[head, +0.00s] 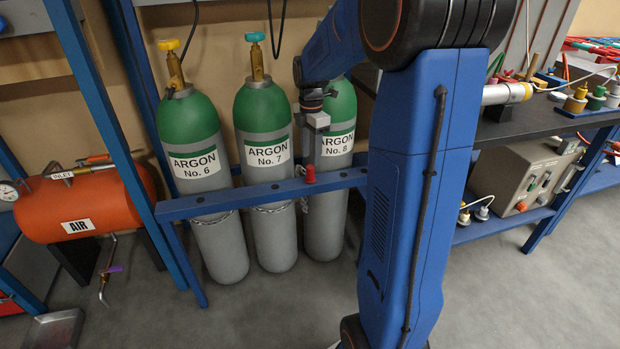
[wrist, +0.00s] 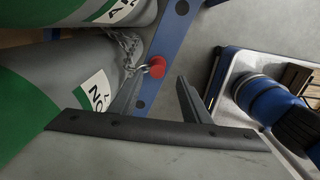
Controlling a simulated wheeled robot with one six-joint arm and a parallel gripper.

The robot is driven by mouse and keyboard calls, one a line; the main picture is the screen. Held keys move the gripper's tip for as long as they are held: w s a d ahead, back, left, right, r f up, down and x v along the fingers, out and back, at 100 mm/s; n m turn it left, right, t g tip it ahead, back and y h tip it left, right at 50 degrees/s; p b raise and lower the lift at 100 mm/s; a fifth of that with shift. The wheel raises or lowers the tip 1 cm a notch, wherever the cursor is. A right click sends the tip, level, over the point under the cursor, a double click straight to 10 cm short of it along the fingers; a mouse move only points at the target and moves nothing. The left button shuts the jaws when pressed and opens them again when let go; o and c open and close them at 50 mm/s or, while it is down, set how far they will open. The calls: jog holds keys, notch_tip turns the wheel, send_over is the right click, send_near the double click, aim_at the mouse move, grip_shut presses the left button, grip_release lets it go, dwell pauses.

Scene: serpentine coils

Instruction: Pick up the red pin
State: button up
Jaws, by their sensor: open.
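The red pin (head: 310,174) sits on the blue rack bar in front of the argon cylinders, near cylinder No. 8. In the wrist view the red pin (wrist: 157,67) shows as a round red head at the bar, just beyond the fingertips and nearer the left finger. My gripper (head: 310,150) hangs pointing down just above the pin. In the wrist view my gripper (wrist: 158,92) has its two dark fingers spread apart with nothing between them. The lower part of the pin is hidden.
The blue bar (head: 260,196) runs across three green and grey argon cylinders (head: 265,150). A chain (wrist: 130,48) hangs by the pin. An orange air tank (head: 85,203) is at left. A black bench (head: 545,120) with equipment is at right.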

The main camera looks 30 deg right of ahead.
aim_at(310, 167)
jog(key=shift+w+f, duration=0.15)
jog(key=shift+f, duration=1.7)
jog(key=shift+w+f, duration=0.15)
jog(key=shift+f, duration=1.65)
jog(key=shift+c, duration=0.3)
grip_shut()
jog(key=shift+r, duration=0.1)
